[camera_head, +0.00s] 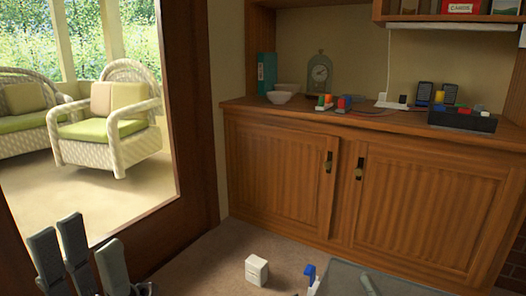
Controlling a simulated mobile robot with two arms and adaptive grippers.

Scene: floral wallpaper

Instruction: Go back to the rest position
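My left gripper (85,245) is in the bottom left corner of the head view. Its grey fingers point up and stand apart, with nothing between them. It is in front of the lower edge of the window or door frame and touches nothing that I can see. The task names no object.
A wooden cabinet (278,170) with a cluttered top stands ahead. A white box (257,270), a blue-and-white item (310,274) and a grey surface (400,287) show low in front. Wicker chairs (108,130) are beyond the opening. The carpet (200,262) at lower centre is mostly clear.

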